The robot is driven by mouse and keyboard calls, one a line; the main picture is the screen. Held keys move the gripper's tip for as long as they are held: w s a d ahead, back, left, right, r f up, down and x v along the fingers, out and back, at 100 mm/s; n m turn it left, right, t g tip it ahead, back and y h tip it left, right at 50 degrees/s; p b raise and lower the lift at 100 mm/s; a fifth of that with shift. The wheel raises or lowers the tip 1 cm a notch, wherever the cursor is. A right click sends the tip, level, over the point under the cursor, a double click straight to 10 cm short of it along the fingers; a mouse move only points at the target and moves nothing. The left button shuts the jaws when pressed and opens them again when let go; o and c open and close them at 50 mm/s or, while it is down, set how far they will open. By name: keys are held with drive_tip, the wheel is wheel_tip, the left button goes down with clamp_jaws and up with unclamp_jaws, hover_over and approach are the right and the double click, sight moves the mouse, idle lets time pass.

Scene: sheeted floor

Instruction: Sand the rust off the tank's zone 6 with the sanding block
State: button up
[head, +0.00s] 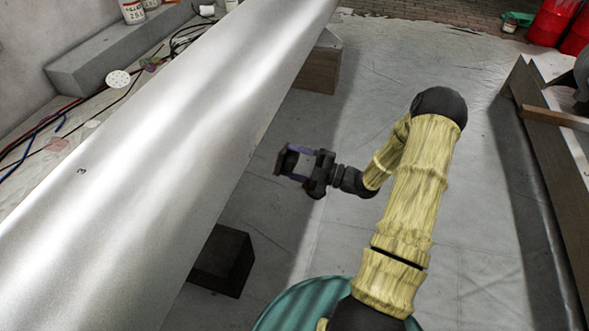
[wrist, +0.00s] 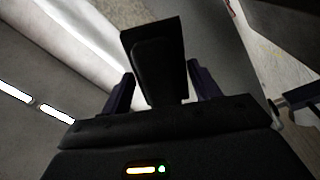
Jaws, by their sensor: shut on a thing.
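The tank (head: 150,140) is a long pale metal cylinder running from lower left to upper middle in the head view. A small "3" is marked on it; no zone 6 mark can be made out. My gripper (head: 291,161) is beside the tank's right flank, apart from it. In the wrist view my gripper (wrist: 158,92) is shut on the dark sanding block (wrist: 155,62), with a purple finger on each side. The block also shows in the head view (head: 283,160), small and dark at the fingertips. The tank's underside is hidden in the head view.
A wooden block (head: 318,68) and a dark block (head: 224,262) stand under the tank. Cables and a white perforated disc (head: 118,79) lie on the left. Red drums (head: 553,20) are at the back right.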

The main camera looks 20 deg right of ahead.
drive_tip(key=shift+a+r, duration=0.1)
drive_tip(key=shift+x, duration=2.95)
drive_tip(key=shift+x, duration=0.85)
drive_tip(key=shift+a+r, duration=0.1)
drive_tip(key=shift+w+d, duration=1.35)
drive_tip(key=shift+w, duration=0.25)
drive_tip(key=shift+w+a, duration=0.1)
drive_tip(key=shift+a, duration=0.05)
